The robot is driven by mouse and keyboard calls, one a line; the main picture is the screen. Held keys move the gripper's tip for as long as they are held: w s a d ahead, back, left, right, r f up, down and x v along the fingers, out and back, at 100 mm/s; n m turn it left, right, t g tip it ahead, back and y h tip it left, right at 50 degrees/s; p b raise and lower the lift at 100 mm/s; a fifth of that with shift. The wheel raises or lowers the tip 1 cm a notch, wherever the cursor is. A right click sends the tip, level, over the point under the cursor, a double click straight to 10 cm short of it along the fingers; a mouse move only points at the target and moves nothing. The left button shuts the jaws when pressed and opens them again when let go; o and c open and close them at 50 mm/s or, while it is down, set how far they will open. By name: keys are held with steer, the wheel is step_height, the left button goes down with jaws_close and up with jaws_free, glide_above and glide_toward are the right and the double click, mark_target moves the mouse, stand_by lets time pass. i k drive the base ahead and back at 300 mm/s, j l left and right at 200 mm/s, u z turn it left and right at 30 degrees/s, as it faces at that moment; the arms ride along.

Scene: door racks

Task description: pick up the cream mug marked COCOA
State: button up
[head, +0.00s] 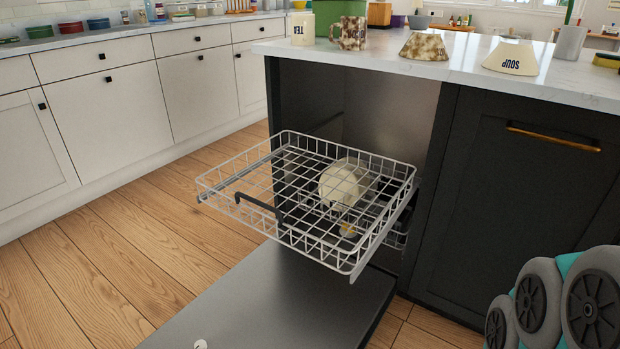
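No mug with a readable COCOA mark shows in the head view. A cream mug (303,29) stands on the island counter at its left end, with short dark lettering that looks like TEA and is turned upside down. Beside it is a brown speckled mug (349,33). A cream rounded piece (342,187) shows through the wires of the pulled-out dishwasher rack (238,164), seemingly below its top grid; no mark shows on it. My gripper is out of view; only grey and teal parts of my arm show at lower right.
The dishwasher door (290,305) is lowered below the rack. An upturned cream bowl marked SOUP (512,58) and a speckled bowl (424,47) sit on the counter (460,72). A closed dark cabinet (530,190) is at right. Wooden floor (140,265) is clear at left.

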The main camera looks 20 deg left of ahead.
mark_target(353, 28)
steer(key=i+l+u, duration=0.3)
steer(key=i+l, duration=0.65)
steer(key=l, duration=0.1)
